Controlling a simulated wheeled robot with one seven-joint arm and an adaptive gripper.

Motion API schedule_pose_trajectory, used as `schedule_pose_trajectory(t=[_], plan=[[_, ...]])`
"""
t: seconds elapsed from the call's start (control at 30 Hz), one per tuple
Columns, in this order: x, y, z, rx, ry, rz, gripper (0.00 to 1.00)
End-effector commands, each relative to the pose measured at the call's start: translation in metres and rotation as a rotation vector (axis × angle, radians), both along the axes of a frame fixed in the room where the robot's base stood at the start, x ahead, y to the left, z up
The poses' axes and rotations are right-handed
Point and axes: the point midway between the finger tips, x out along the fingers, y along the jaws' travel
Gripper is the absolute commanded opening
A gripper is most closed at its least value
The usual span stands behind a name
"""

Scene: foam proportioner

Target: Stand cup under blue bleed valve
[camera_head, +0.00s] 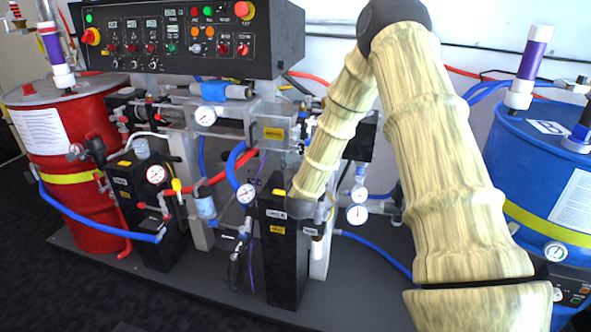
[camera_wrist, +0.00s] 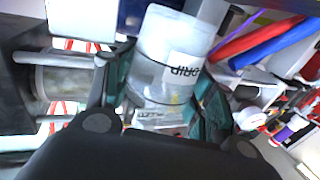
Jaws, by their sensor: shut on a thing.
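A translucent white cup (camera_wrist: 172,48) with a label reading "DRIP" fills the upper middle of the wrist view. My gripper (camera_wrist: 163,88) is shut on it, with one teal finger pad on each side. The cup is tilted in that picture. In the head view my arm reaches down behind the middle of the machine, and its end is mostly hidden by the arm and a black box. I cannot clearly make out the cup there. I cannot tell which fitting is the blue bleed valve.
The black box (camera_head: 285,245) stands close to my arm's end. Blue and red hoses and gauges (camera_head: 357,214) are near it. A red drum (camera_head: 75,150) is at left, a blue drum (camera_head: 545,165) at right. A control panel (camera_head: 180,38) hangs above. Bare grey base (camera_head: 350,290) lies in front.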

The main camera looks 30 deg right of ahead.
Motion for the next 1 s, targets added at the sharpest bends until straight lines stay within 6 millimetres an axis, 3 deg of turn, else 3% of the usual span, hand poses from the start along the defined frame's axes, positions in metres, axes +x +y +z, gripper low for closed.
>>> schedule_pose_trajectory(t=[0.27, 0.53, 0.93, 0.97, 1.0], plan=[[0.013, -0.008, -0.004, 0.000, 0.001, 0.000, 0.34], [0.012, -0.008, -0.033, 0.000, 0.002, -0.001, 0.34], [0.012, -0.007, -0.038, -0.001, 0.001, 0.000, 0.34], [0.012, -0.007, -0.038, -0.001, 0.001, 0.000, 0.56], [0.012, -0.007, -0.037, 0.000, 0.000, 0.000, 0.63]])
